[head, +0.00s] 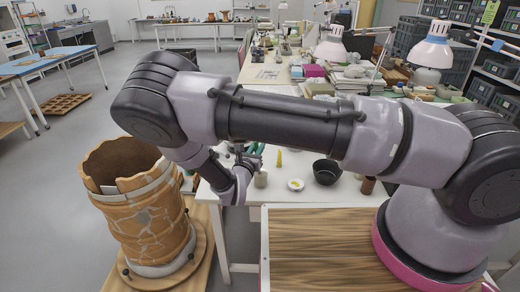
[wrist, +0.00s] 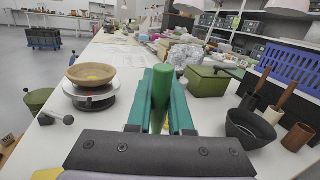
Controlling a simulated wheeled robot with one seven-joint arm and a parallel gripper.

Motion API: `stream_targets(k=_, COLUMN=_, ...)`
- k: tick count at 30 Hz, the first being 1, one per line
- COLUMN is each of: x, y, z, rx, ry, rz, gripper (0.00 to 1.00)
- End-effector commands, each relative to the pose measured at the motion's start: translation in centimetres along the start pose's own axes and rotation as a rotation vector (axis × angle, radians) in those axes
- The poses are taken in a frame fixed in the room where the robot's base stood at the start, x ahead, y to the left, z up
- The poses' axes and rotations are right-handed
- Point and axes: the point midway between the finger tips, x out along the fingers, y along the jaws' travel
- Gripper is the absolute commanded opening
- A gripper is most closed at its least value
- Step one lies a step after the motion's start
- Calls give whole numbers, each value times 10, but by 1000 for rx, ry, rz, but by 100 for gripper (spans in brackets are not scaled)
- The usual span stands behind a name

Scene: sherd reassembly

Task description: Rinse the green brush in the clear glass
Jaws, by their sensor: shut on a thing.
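My gripper (wrist: 160,105) has teal fingers and is shut on the green brush (wrist: 162,85). Only a thick green handle shows, standing roughly upright between the fingers; its bristle end is hidden. In the head view my gripper (head: 250,155) is over the left end of the white worktable, partly hidden behind my arm. I cannot make out the clear glass in either view.
A wooden bowl (wrist: 92,73) sits on a turntable at left. A black bowl (wrist: 250,128), a brown cup (wrist: 298,137) and a green box (wrist: 208,81) are at right. A large cracked pot (head: 145,215) stands left of the table. A small dish (head: 295,185) lies near its front edge.

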Motion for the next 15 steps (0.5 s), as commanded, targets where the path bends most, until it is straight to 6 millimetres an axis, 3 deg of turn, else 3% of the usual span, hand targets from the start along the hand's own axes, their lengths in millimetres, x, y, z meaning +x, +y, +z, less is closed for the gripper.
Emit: stream_targets(k=15, x=0, y=0, z=42, rx=1, ry=0, rz=0, gripper=0)
